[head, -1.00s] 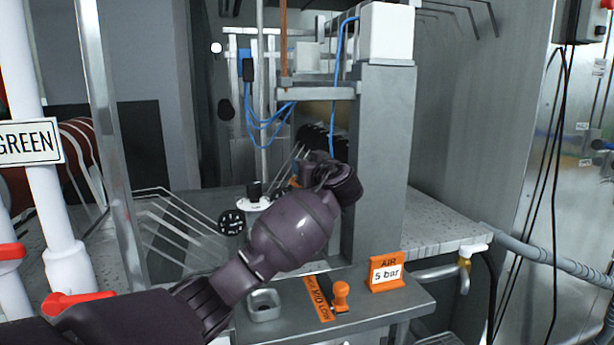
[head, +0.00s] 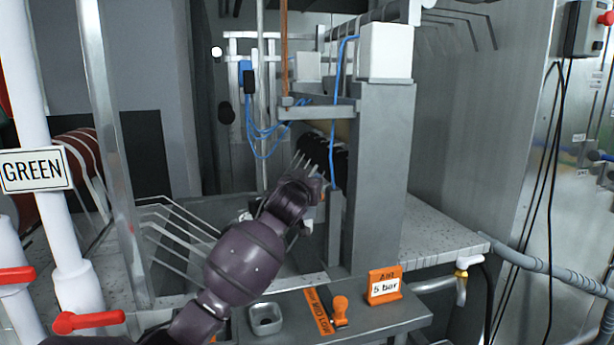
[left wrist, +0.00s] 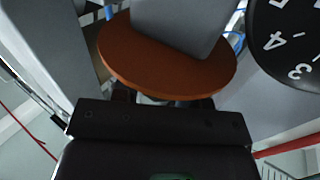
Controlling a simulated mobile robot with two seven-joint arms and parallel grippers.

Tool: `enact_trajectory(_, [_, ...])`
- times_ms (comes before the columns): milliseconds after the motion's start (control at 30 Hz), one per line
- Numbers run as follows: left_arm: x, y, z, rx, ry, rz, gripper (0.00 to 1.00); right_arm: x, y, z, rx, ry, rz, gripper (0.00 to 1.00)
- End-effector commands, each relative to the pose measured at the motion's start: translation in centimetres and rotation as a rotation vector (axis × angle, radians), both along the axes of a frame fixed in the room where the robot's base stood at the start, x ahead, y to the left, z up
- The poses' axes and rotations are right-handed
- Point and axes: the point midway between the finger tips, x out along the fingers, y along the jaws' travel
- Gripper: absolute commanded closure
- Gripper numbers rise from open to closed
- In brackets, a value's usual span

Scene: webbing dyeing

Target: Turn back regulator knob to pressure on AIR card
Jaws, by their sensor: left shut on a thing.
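The orange-brown round regulator knob (left wrist: 165,78) is in the left wrist view, directly in front of my left gripper (left wrist: 162,99), which is shut on it. The fingers are mostly hidden under the knob's rim. A grey block covers part of the knob. The black gauge dial (left wrist: 290,42) with white digits 3, 4 and 5 is at the right edge; its needle is not visible. In the head view my left wrist and forearm cover the knob and gauge. The orange AIR card (head: 384,286) reads "5 bar" and stands on the grey shelf. My right gripper is not in view.
An orange-topped peg (head: 340,307), an orange label strip (head: 318,311) and a small square metal cup (head: 265,318) are on the front shelf (head: 385,318). A grey column (head: 382,180) rises right of my wrist. Bent metal rods (head: 175,235) stand at left.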

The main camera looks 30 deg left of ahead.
Motion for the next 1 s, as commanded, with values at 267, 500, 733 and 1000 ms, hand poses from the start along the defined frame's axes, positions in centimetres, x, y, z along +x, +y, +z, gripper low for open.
enact_trajectory(267, [0.01, 0.00, -0.20, 0.001, 0.005, -0.037, 0.84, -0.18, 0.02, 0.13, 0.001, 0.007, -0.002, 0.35])
enact_trajectory(500, [0.01, -0.01, -0.25, 0.001, 0.005, -0.039, 0.84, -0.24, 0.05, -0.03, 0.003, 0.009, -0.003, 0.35])
enact_trajectory(733, [0.01, 0.00, -0.21, 0.001, 0.004, -0.038, 0.40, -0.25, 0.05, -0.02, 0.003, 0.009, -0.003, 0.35])
enact_trajectory(1000, [0.01, 0.00, -0.10, 0.001, 0.001, -0.038, 0.35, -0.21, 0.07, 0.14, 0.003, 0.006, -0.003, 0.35])
